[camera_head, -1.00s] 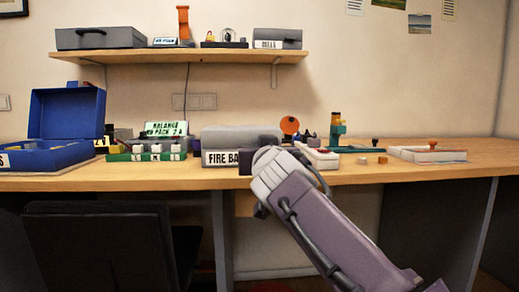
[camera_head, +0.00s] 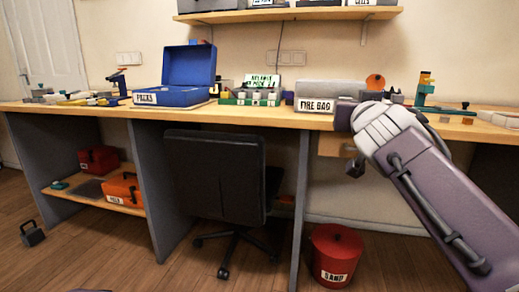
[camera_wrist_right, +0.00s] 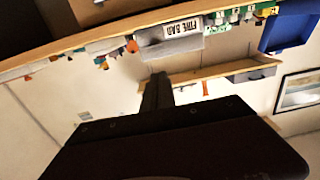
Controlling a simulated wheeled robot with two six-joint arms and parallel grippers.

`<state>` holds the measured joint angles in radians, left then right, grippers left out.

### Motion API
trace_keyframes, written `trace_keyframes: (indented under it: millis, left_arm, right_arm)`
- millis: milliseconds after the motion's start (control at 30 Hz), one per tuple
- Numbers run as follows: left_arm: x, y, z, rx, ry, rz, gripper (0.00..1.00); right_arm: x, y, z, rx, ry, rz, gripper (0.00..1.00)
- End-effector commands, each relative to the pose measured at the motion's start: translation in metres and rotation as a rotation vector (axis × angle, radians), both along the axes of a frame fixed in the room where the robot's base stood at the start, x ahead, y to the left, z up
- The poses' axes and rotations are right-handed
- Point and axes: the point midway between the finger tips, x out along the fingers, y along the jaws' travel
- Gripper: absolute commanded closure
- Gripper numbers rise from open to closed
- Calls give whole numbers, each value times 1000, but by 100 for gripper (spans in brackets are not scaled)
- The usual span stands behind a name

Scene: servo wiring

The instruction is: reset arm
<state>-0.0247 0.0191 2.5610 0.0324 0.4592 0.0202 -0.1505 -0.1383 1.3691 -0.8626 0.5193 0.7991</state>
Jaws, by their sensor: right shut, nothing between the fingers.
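My right arm reaches in from the lower right in the head view, and its wrist end is in front of the table edge. My right gripper shows in the right wrist view (camera_wrist_right: 157,92) as a dark pair of fingers, shut and empty. In the head view its fingers are hard to make out. The grey fire bag box (camera_head: 318,95) stands on the workbench (camera_head: 230,113) just behind the wrist. It also shows upside down in the wrist view (camera_wrist_right: 160,45). My left gripper is not in view.
An open blue packs case (camera_head: 185,78) and a green balance charger tray (camera_head: 252,95) stand on the bench. A black chair (camera_head: 215,175) is below. A red sand bucket (camera_head: 335,255) stands on the floor. A shelf (camera_head: 290,14) hangs above.

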Motion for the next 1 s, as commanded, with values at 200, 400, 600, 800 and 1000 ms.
trace_keyframes:
  millis: [200, 400, 600, 800, 1000]
  left_arm:
    - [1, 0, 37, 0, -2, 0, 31]
    - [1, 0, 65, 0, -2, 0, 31]
    - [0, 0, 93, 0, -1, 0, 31]
    - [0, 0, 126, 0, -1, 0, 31]
    - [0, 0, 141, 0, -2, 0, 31]
  right_arm:
    - [11, -10, 14, -5, 52, -26, 100]
    - [27, -15, -44, 36, 230, -35, 100]
    - [22, -15, -132, 90, 481, -32, 100]
    - [-37, -8, -255, 160, 855, -18, 100]
    - [-138, 8, -356, 233, 1202, 20, 100]
